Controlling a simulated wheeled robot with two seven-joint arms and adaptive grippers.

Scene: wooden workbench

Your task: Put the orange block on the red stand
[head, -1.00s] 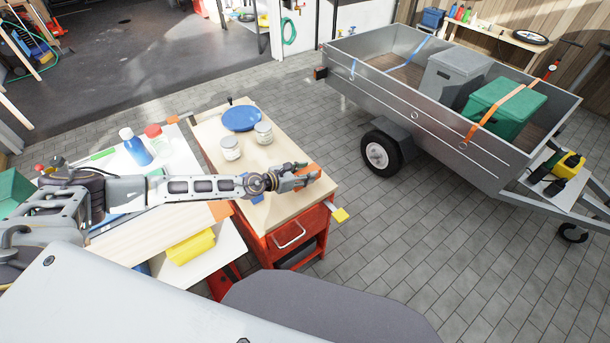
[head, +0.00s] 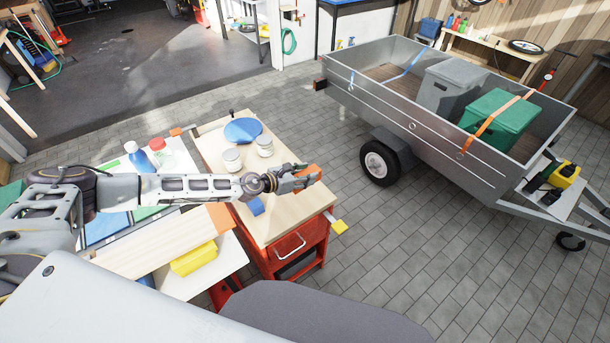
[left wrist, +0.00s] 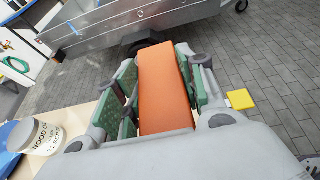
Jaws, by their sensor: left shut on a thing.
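The orange block (left wrist: 163,90) is a long box held between the green-padded fingers of my left gripper (left wrist: 165,95) in the left wrist view. In the head view my left gripper (head: 302,178) is over the right side of the wooden bench top, with the orange block (head: 313,172) at its fingertips. The gripper is shut on the block; I cannot tell its exact height above the top. I cannot pick out a separate red stand; a red cabinet (head: 314,236) is under the bench top. My right gripper is not in view.
A trailer (head: 440,120) stands beyond, with open paving between.

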